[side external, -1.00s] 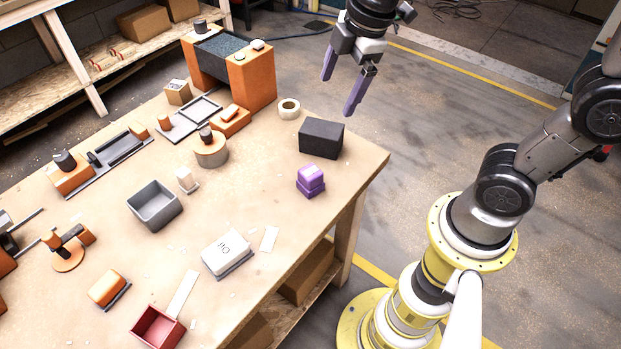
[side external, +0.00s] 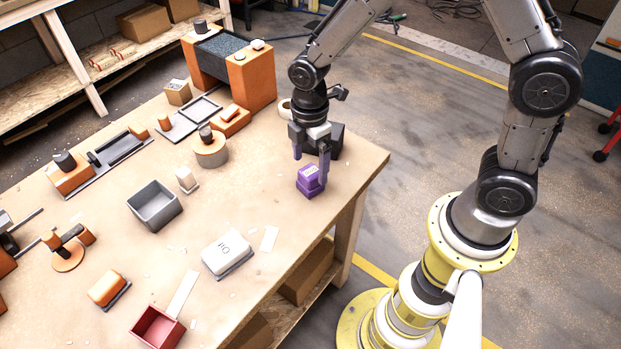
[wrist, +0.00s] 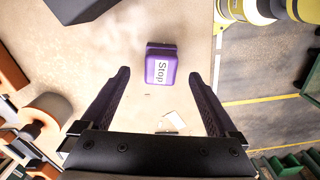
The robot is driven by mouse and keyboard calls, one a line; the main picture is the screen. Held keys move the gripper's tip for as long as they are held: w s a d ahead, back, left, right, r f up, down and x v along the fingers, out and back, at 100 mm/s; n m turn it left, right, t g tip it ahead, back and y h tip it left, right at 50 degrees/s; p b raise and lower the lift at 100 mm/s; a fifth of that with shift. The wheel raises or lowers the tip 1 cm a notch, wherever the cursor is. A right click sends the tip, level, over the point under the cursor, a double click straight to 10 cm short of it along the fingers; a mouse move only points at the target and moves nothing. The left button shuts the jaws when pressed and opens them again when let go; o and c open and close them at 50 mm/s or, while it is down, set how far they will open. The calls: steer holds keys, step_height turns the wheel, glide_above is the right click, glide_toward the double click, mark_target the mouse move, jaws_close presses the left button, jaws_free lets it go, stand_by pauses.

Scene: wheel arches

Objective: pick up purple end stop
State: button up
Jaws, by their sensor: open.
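The purple end stop (side external: 309,183) is a small stepped block on the table near its right edge. In the wrist view the end stop (wrist: 161,67) shows a white label reading "Stop" on its top. My gripper (side external: 311,170) is open and low over the table, just behind the end stop. In the side view one purple finger overlaps the block's right edge; I cannot tell whether it touches. In the wrist view the block lies beyond the fingertips of my gripper (wrist: 157,74), about centred between them, and nothing is held.
A dark grey block (side external: 337,142) stands right behind my gripper, partly hidden by it. A grey bin (side external: 155,206), a white box (side external: 228,252) and a red bin (side external: 158,328) are farther left and forward. The table around the end stop is mostly clear.

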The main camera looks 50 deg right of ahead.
mark_target(311, 171)
steer(key=shift+f, duration=2.85)
steer(key=c, duration=1.5)
steer(key=shift+r, duration=0.1)
